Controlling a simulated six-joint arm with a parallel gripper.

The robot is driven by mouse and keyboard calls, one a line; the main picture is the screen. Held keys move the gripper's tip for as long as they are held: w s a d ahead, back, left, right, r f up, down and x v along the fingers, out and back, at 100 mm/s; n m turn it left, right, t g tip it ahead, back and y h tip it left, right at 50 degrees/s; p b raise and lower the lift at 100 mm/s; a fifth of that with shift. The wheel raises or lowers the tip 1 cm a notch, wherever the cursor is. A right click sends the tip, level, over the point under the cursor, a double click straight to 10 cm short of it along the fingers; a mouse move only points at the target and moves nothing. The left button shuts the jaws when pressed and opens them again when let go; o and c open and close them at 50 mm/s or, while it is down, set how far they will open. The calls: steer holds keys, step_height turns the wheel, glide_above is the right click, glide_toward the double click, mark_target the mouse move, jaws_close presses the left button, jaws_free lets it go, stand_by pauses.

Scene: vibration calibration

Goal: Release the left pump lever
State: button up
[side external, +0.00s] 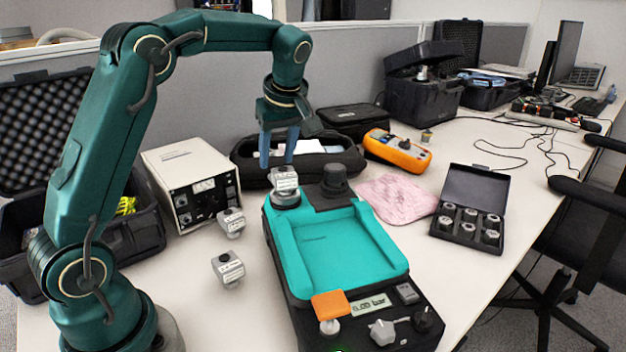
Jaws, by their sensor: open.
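The pump (388,238) is a black unit with a teal tray top and a display reading about 0.00 bar. An orange flat piece (330,304) sits at its front left, above a pale round knob (330,327). A grey winged knob (382,332) and a black knob (428,320) are to its right. Which of these is the left pump lever is not clear. My gripper (279,164) has blue fingers, open and pointing down, above a labelled grey sensor (285,180). That sensor stands on the pump's rear left port. Nothing shows between the fingers.
Two similar sensors (229,268) (232,222) stand left of the pump, near a white instrument (190,178). A pink cloth (397,198), an orange meter (397,151) and an open case of fittings (470,212) lie right. A black pouch (340,165) is behind.

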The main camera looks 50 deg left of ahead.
jaws_close()
steer(key=m, duration=0.1)
steer(key=m+h, duration=0.1)
steer(key=m, duration=0.1)
steer(key=shift+w+a+r, duration=0.15)
steer(key=shift+a, duration=0.05)
steer(key=m, duration=0.1)
steer(key=m+h, duration=0.1)
steer(key=m, duration=0.2)
steer(key=shift+w+a+r+t, duration=0.2)
steer(key=shift+w+r+t, duration=0.1)
steer(key=shift+r, duration=0.05)
step_height(320, 180, up, 4)
steer(key=w+a+f+m+t+h, duration=0.1)
steer(key=w+a+m+t+h, duration=0.15)
steer(key=m, duration=0.85)
step_height(320, 180, down, 9)
steer(key=s, duration=0.1)
steer(key=shift+s+d+h, duration=0.2)
steer(key=shift+d+h, duration=0.05)
steer(key=shift+h, duration=0.1)
